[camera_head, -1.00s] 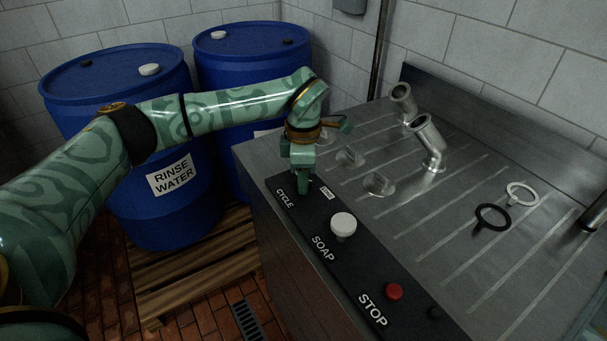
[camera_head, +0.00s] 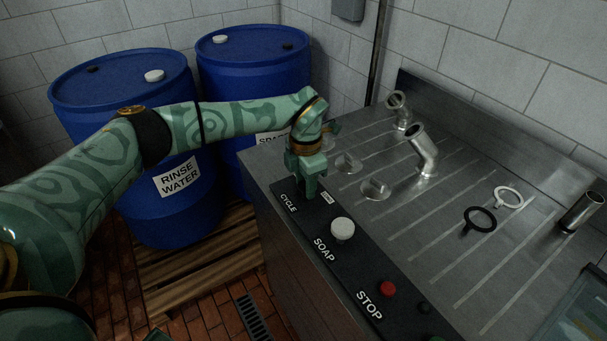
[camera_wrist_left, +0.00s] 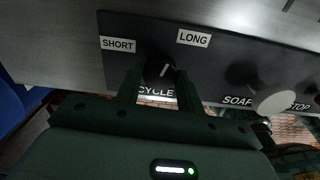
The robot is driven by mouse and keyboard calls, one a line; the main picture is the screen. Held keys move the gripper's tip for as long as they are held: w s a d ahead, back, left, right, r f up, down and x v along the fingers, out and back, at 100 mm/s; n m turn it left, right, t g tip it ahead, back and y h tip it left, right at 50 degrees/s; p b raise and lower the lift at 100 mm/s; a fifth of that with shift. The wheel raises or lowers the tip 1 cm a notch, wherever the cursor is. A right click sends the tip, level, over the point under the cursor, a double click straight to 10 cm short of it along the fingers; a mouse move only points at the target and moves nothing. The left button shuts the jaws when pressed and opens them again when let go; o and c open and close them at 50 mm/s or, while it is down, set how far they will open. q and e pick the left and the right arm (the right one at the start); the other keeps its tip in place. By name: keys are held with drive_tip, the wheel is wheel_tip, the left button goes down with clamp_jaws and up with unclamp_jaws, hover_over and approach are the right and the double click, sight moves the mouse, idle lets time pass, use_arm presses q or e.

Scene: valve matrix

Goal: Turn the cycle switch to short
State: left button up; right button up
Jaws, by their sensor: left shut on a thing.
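The cycle switch (camera_wrist_left: 158,72) is a dark round knob with a white pointer mark, on the black control panel (camera_wrist_left: 215,75). In the left wrist view the SHORT label (camera_wrist_left: 118,45) is to its upper left and the LONG label (camera_wrist_left: 194,38) to its upper right. The pointer mark leans toward LONG. My left gripper (camera_wrist_left: 159,84) is shut on the knob, one finger on each side. In the head view my left gripper (camera_head: 306,192) comes down on the panel beside the CYCLE label (camera_head: 288,202) and hides the knob. My right gripper is not in view.
A white SOAP knob (camera_head: 342,229) and a red STOP button (camera_head: 387,288) are further along the panel. Metal pipes (camera_head: 426,155) and two ring handles (camera_head: 480,219) stand on the steel top (camera_head: 440,225). Blue barrels (camera_head: 120,95) stand behind my left arm.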

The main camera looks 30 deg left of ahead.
use_arm(q)
drive_tip(key=n+p, duration=0.1)
drive_tip(key=n, duration=0.1)
drive_tip(key=n+p, duration=0.4)
drive_tip(key=shift+r, duration=0.3)
drive_tip(key=n+p, duration=0.2)
drive_tip(key=n, duration=0.1)
drive_tip(key=shift+n, duration=0.4)
drive_tip(key=shift+w+f+n+p, duration=0.1)
drive_tip(key=shift+f+n+p, duration=0.1)
drive_tip(key=shift+n+p, duration=0.95)
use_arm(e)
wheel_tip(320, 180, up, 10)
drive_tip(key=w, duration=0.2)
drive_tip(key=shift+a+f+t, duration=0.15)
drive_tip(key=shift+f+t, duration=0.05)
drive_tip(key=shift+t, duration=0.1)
use_arm(q)
drive_tip(key=shift+n, duration=0.25)
drive_tip(key=o, duration=1)
wheel_tip(320, 180, up, 16)
drive_tip(key=p, duration=0.1)
drive_tip(key=shift+p, duration=0.3)
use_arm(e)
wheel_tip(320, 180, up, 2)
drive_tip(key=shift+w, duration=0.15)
